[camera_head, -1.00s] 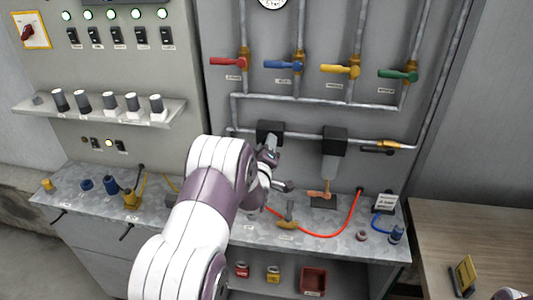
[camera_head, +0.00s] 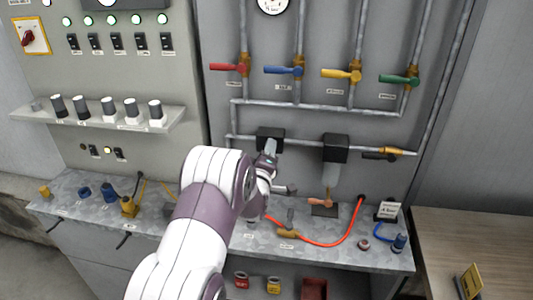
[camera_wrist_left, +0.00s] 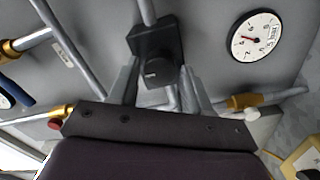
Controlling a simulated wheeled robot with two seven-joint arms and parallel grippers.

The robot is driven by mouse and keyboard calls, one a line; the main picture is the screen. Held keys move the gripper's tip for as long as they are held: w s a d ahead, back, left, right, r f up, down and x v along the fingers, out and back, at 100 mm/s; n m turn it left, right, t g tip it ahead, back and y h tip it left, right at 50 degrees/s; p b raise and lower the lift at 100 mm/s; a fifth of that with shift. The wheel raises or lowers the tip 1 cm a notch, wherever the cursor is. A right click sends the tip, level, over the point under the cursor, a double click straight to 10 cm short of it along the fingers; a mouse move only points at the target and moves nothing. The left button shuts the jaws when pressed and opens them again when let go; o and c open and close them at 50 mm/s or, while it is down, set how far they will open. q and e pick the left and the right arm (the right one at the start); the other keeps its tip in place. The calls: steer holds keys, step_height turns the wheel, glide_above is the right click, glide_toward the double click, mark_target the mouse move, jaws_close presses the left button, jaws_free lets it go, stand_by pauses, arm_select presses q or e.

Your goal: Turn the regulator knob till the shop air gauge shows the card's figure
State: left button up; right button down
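The black regulator block (camera_head: 270,138) sits on the lower pipe of the grey panel. In the left wrist view its round dark knob (camera_wrist_left: 157,72) faces me. My left gripper (camera_head: 268,158) is at the block in the head view. In the wrist view its two fingers (camera_wrist_left: 160,88) stand apart on either side of the knob; I cannot tell if they touch it. A round white gauge (camera_wrist_left: 257,36) marked bar has a short red needle pointing left; the exact reading is unclear. A white card (camera_head: 388,210) stands on the bench, its text too small to read. My right gripper is out of view.
Red (camera_head: 228,67), blue, yellow and green valve handles sit above the regulator. A second black block with a clear bowl (camera_head: 335,148) is to its right. A red hose (camera_head: 340,236) and several tools lie on the metal bench (camera_head: 340,258).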

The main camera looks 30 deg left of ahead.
arm_select(q)
steer(key=shift+o, duration=0.5)
steer(key=shift+s, duration=0.1)
steer(key=b+v, duration=0.3)
steer(key=v, duration=0.9)
steer(key=shift+s, duration=0.25)
steer(key=shift+d, duration=0.1)
